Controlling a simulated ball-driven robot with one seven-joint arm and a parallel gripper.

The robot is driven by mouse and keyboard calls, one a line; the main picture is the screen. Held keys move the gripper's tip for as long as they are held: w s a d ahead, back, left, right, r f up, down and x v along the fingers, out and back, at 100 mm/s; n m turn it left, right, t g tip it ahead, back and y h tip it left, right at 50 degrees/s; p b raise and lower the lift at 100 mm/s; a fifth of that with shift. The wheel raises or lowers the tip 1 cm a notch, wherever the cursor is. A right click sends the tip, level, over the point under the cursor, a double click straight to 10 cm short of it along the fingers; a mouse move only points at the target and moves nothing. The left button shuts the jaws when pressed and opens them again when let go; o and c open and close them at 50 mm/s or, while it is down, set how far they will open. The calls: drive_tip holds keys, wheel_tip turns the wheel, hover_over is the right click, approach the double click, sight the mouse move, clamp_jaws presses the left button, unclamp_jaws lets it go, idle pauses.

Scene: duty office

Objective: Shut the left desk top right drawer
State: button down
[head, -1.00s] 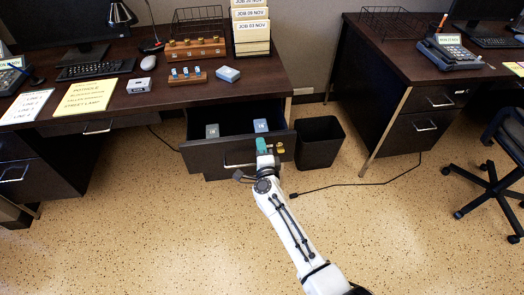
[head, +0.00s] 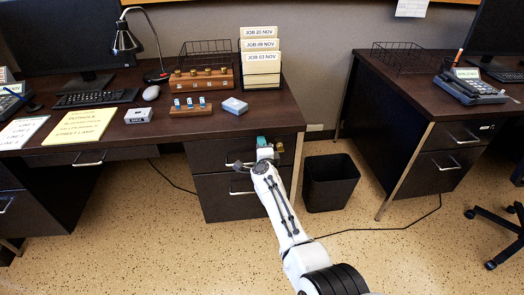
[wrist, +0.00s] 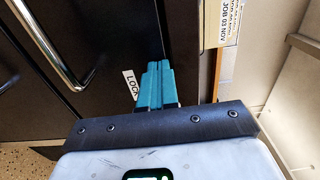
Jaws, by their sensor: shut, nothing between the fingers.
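The left desk (head: 170,138) has a dark drawer stack at its right end. Its top right drawer (head: 206,157) looks flush with the stack, and its inside is hidden. My gripper (head: 262,141) is at the right part of that drawer's front, just under the desk top edge. In the wrist view the teal fingers (wrist: 155,80) are shut together and empty, against or very near the dark front. I cannot tell whether they touch. A LOCK label (wrist: 130,88) is beside them, and a metal handle (wrist: 48,42) is at upper left.
A lower drawer (head: 218,205) is closed below. A black bin (head: 330,183) stands right of the stack, then the right desk (head: 415,115). Floor in front is open.

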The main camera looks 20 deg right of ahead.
drive_tip(key=shift+w+r, duration=0.25)
drive_tip(key=shift+r, duration=0.1)
drive_tip(key=shift+s, duration=0.1)
